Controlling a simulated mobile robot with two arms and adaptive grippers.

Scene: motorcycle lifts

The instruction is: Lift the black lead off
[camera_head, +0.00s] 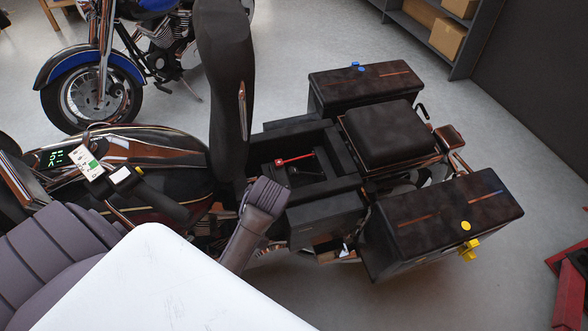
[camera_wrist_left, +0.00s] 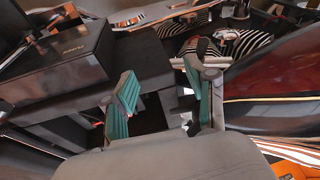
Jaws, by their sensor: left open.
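The black lead (camera_head: 298,171) is a dark shape beside the red lead (camera_head: 293,160) in the open battery bay (camera_head: 325,187) of the motorcycle; its outline is hard to make out against the dark bay. My left gripper (camera_head: 262,198) is beside the bay's near left corner, apart from the leads. In the left wrist view the left gripper (camera_wrist_left: 160,88) has its green-padded fingers spread, with nothing held between them. The black lead cannot be made out clearly there. My right gripper is not in view.
The raised seat (camera_head: 225,85) stands upright left of the bay. A rear seat pad (camera_head: 390,133) and two side cases, far (camera_head: 365,85) and near (camera_head: 440,215), lie to the right. A blue motorcycle (camera_head: 95,80) stands behind.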

